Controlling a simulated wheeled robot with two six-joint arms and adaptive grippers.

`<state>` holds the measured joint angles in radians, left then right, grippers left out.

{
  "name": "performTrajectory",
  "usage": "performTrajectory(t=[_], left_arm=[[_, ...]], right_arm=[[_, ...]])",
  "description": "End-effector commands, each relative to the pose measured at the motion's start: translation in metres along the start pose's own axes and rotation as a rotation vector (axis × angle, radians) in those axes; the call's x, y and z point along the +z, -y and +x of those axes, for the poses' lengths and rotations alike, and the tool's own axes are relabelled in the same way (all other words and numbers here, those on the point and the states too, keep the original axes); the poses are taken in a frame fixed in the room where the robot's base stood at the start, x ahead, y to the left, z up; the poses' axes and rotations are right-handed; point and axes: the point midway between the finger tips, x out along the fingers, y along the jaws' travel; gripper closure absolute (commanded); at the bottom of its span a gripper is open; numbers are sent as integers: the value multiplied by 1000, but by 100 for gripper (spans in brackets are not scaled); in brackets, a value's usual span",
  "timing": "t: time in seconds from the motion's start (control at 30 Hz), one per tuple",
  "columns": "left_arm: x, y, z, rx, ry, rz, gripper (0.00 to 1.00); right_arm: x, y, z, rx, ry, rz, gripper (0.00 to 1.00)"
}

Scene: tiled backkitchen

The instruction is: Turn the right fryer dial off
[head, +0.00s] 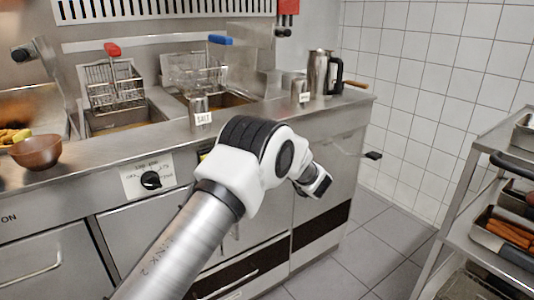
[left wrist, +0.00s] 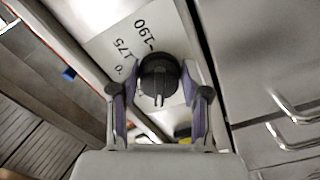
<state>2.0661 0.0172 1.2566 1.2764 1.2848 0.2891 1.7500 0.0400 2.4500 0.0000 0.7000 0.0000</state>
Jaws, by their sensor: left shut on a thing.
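The right fryer dial (left wrist: 157,76) is a round black knob on a pale plate with printed numbers, 175 and 190 readable, in the left wrist view. My left gripper (left wrist: 161,68) has one purple-padded finger on each side of the knob and is shut on it. A light mark on the knob points to the bottom of that view. In the head view my left arm hides this dial and the gripper. The left fryer dial (head: 151,180) is in plain view on its white label plate, with nothing on it. My right gripper is not in view.
Two fryer baskets, with red (head: 112,49) and blue (head: 220,40) handles, hang over the vats. A brown bowl (head: 36,152), a salt shaker (head: 201,111) and a steel jug (head: 320,72) stand on the counter. A rack (head: 470,150) stands right; tiled floor lies between.

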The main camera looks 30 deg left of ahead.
Motion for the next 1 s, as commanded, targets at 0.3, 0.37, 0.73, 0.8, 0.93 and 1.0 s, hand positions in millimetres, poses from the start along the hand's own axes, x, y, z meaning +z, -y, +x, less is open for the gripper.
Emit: performTrajectory(t=[0.3,0.37,0.73,0.8,0.93,1.0], left_arm=[[0,0,0,0,1,-6,88],[0,0,0,0,1,-6,88],[0,0,0,1,0,-5,27],[0,-1,-2,1,1,-5,27],[1,-2,-19,3,2,-3,27],[0,-2,-35,5,2,-2,27]], right_arm=[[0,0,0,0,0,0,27],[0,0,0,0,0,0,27],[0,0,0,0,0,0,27],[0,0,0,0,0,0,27],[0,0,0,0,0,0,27],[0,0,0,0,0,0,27]])
